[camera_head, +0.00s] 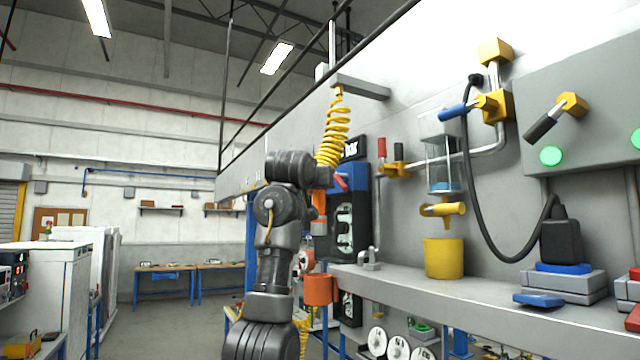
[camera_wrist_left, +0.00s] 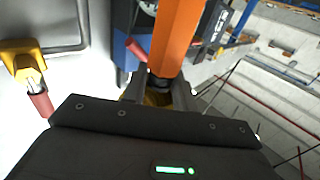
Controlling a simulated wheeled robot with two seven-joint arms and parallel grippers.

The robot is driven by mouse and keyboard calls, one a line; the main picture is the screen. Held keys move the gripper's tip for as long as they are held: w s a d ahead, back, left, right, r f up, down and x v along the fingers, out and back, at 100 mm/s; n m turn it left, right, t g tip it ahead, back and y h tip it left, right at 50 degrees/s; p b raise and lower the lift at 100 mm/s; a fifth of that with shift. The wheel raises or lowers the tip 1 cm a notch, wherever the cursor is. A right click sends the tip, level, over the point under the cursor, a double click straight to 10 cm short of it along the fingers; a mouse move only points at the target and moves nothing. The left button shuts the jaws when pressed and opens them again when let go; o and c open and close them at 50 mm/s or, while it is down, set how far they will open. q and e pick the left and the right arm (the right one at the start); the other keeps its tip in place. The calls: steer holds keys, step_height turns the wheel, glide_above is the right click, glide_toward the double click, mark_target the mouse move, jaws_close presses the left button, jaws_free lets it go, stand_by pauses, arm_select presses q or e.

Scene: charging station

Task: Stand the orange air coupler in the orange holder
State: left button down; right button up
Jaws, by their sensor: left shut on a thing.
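The orange air coupler (camera_head: 319,212) hangs below the yellow coiled hose (camera_head: 333,132) in the head view. My left gripper (camera_head: 325,180) is shut on it near the hose end, and my dark wrist hides part of the grip. In the left wrist view the coupler (camera_wrist_left: 175,38) is a large orange body running up from between the fingers of my left gripper (camera_wrist_left: 160,90). The orange holder (camera_head: 320,290) is a cup at the left end of the grey bench, below the coupler and apart from it. My right gripper is out of view.
The grey bench (camera_head: 480,297) carries a yellow cup (camera_head: 444,258) and a small metal bracket (camera_head: 370,261) near the holder. A blue and black unit (camera_head: 347,222) stands behind the coupler. A black cable (camera_head: 478,215) loops farther right. Open floor lies left.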

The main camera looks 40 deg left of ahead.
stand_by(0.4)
arm_select(q)
step_height(320, 180, down, 14)
steer(key=b, duration=1.3)
steer(key=shift+s+f, duration=0.15)
steer(key=shift+s, duration=0.15)
stand_by(0.3)
steer(key=c, duration=1)
jaws_free()
steer(key=shift+d, duration=0.1)
steer(key=shift+c, duration=0.2)
steer(key=b+v, duration=0.5)
steer(key=v, duration=0.6)
steer(key=shift+f+b, duration=0.15)
steer(key=shift+b, duration=0.2)
